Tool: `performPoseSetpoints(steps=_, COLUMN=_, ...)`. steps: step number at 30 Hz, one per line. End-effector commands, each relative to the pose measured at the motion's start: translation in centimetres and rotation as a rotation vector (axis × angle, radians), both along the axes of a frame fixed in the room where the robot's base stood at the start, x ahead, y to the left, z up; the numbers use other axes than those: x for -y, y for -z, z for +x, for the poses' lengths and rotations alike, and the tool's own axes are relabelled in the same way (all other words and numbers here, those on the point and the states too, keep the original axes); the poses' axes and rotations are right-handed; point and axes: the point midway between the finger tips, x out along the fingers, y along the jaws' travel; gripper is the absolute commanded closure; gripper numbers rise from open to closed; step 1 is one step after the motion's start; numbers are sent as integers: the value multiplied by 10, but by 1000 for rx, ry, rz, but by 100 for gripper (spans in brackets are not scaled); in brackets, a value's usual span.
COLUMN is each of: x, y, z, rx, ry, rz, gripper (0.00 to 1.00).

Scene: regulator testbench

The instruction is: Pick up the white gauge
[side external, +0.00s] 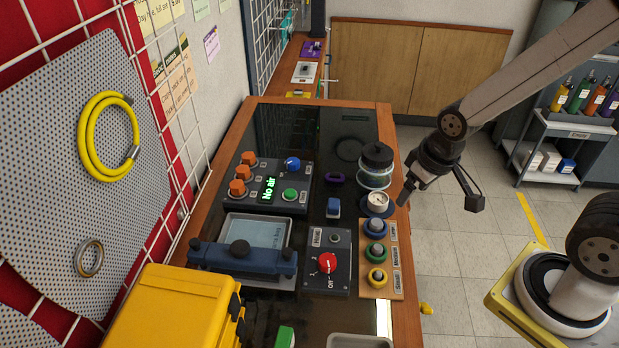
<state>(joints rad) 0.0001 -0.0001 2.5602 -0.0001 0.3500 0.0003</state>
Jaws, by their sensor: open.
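The white gauge (378,199) is a small round dial with a pale face. It sits at a blue round holder (372,212) at the far end of a wooden strip (395,262) on the bench's right side. My gripper (405,194) is just right of the gauge and apart from it in the picture, pointing down. It is open and holds nothing that I can see. The gap between its fingers is too small to make out.
A clear jar with a black lid (375,163) stands close behind the gauge. More round holders, including a green one (376,252), line the strip. The bench's right edge (402,290) is close.

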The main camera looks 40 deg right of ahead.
Motion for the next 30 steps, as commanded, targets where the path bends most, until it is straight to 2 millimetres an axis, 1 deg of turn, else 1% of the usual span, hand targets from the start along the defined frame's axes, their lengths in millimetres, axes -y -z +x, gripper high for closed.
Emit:
performPoseSetpoints(steps=14, x=0, y=0, z=0, rx=0, ry=0, rz=0, gripper=13)
performPoseSetpoints(steps=16, x=0, y=0, z=0, rx=0, ry=0, rz=0, gripper=0)
performPoseSetpoints(steps=25, x=0, y=0, z=1, rx=-2, ry=-8, rz=-2, gripper=0)
performPoseSetpoints(steps=30, x=3, y=2, z=10, rx=-18, ry=-68, rz=-18, gripper=0)
